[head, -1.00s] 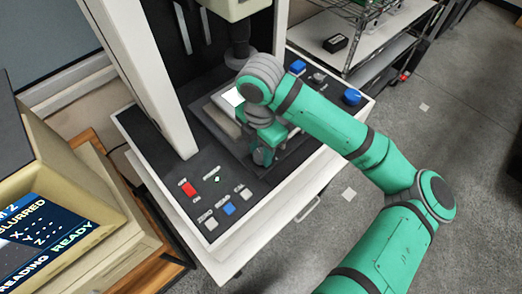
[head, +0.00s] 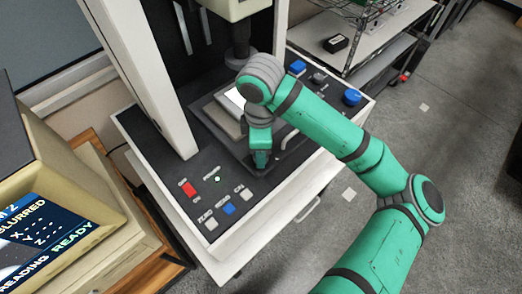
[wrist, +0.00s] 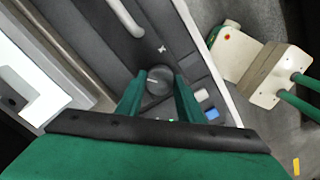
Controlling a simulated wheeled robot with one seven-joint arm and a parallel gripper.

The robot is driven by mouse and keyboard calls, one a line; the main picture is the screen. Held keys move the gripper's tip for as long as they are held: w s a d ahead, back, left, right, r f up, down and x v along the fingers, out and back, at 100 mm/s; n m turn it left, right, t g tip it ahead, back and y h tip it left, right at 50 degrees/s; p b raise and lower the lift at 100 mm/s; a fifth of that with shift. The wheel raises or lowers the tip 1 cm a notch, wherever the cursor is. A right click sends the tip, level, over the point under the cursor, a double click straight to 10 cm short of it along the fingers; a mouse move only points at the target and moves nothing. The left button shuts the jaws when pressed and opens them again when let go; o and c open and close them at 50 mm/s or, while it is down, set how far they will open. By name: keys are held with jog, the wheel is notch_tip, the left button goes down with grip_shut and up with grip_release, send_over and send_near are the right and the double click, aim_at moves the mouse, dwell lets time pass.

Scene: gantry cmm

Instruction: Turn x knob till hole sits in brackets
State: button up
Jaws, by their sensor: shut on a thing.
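The x knob (wrist: 159,80) is a round dark grey knob with a light pointer line, beside an "X" mark on the panel in the wrist view. My gripper (wrist: 160,84) is shut on it, with one green finger on each side. In the head view my gripper (head: 261,162) points down at the front of the machine's dark deck and hides the knob. The monitor (head: 45,215) at lower left reads "BLURRED", dashes for X, Y and Z, and "READING READY". The hole and brackets cannot be made out; the screen is partly cut off.
A pale plate (head: 232,98) lies on the stage under the machine's probe. Red, blue and white buttons (head: 228,209) sit left of my gripper. A blue knob (head: 352,97) is at the deck's right end.

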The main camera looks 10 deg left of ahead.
jog(key=shift+m, duration=0.3)
jog(key=o, duration=1.1)
jog(key=shift+r, duration=0.1)
notch_tip(320, 180, up, 11)
jog(key=shift+s+f, duration=0.1)
jog(key=shift+f, duration=0.05)
